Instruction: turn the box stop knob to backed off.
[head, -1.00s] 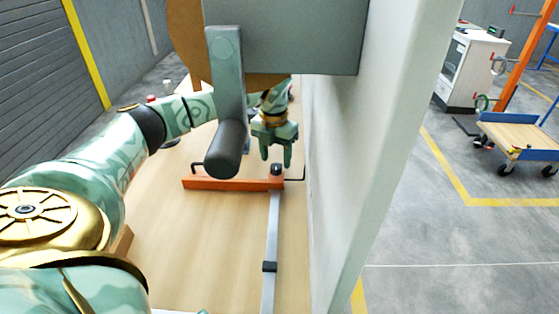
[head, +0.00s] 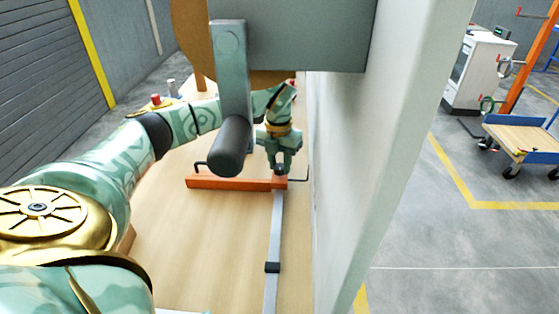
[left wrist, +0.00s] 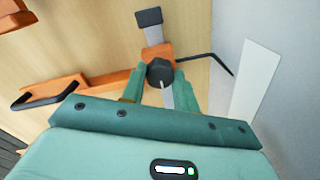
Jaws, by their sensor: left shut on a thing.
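The box stop is an orange bar (head: 230,183) lying across a grey rail (head: 275,235) on the wooden table. Its black knob (left wrist: 160,73) sits at the bar's right end and has a light pointer line on top. My left gripper (head: 279,168) is over that end of the bar. In the left wrist view its two green fingers (left wrist: 162,86) stand on either side of the knob, shut on it. My right gripper is not in view.
A grey arm with a dark roller (head: 230,145) hangs in front of the left arm. A white wall panel (head: 345,190) rises close to the gripper's right. Bent black rods (left wrist: 210,60) stick out near the bar's ends. The table's front is mostly clear.

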